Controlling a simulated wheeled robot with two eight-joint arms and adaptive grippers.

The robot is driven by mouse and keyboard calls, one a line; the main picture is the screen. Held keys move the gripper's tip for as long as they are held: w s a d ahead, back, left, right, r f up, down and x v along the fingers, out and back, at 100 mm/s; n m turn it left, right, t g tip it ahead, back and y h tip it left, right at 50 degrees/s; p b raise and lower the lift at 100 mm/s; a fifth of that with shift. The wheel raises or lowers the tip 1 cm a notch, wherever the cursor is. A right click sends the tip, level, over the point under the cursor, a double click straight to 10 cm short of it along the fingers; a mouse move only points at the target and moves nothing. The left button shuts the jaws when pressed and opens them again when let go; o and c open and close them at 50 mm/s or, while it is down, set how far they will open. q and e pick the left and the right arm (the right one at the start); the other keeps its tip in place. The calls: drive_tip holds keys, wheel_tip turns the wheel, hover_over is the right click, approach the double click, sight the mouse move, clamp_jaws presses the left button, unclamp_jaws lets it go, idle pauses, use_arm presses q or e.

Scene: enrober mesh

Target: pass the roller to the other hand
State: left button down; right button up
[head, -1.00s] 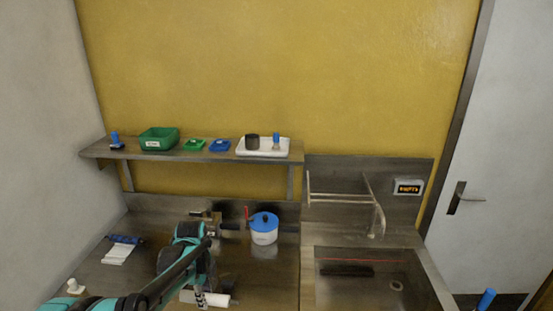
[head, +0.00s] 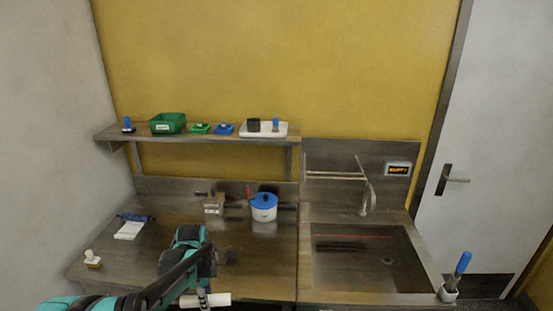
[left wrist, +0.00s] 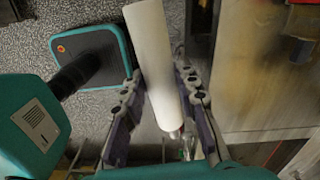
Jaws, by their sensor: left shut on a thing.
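The roller is a white cylinder (left wrist: 153,60), held lengthwise between the fingers of my left gripper (left wrist: 158,105) in the left wrist view. In the head view the white roller (head: 212,299) shows low in the picture, at the front edge of the steel counter, with my left gripper (head: 203,298) around it. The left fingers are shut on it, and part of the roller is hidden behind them. My right gripper is in neither view.
The steel counter (head: 262,268) bears a white pot with a blue lid (head: 264,208), a small metal block device (head: 214,204) and a white pad at the left. A sink (head: 365,252) lies to the right. A shelf (head: 207,138) holds trays.

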use_arm(q)
drive_tip(key=s+d+f+n+b, duration=0.2)
drive_tip(key=s+f+n+b, duration=0.2)
drive_tip(key=f+n, duration=0.35)
drive_tip(key=s+d+f+n+b, duration=0.1)
drive_tip(key=s+f+n+b, duration=0.3)
drive_tip(key=f+n, duration=0.4)
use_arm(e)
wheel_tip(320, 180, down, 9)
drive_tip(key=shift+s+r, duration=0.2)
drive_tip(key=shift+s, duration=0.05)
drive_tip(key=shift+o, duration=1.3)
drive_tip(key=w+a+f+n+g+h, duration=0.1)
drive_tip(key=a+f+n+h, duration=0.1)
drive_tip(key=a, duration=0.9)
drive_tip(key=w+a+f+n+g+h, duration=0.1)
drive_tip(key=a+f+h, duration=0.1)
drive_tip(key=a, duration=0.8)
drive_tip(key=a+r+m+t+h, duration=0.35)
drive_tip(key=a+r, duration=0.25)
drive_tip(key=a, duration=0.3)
use_arm(q)
drive_tip(key=w+d+r+m, duration=0.2)
drive_tip(key=d+r, duration=1.1)
drive_tip(key=d, duration=0.2)
drive_tip(key=shift+w+d, duration=0.3)
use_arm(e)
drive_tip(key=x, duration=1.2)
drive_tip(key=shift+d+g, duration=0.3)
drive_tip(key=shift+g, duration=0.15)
